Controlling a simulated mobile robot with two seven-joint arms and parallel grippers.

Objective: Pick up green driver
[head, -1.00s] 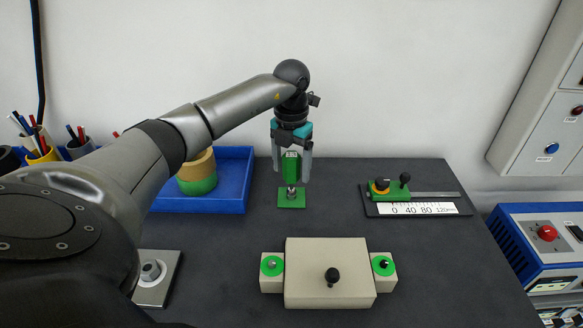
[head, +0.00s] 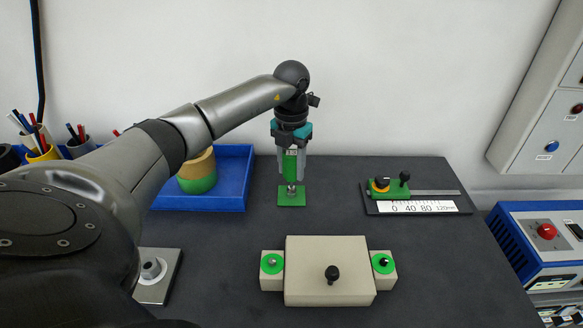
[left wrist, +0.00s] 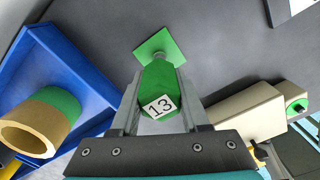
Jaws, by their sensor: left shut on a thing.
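The green driver (head: 290,164) stands upright at the middle back of the table, with a label that reads 13 in the left wrist view (left wrist: 159,92). Its lower end meets a small metal fitting on a green square plate (head: 291,200). I cannot tell whether it touches the plate. My left gripper (head: 291,173) points straight down and is shut on the driver, one finger on each side. In the left wrist view the fingers (left wrist: 158,112) flank the green handle. My right gripper is not in view.
A beige box (head: 312,290) with a black knob and green-ringed side blocks stands in front. A blue tray (head: 228,205) with a yellow-green cylinder (head: 197,180) lies to the left. A scale (head: 420,207) is at right. The table between is clear.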

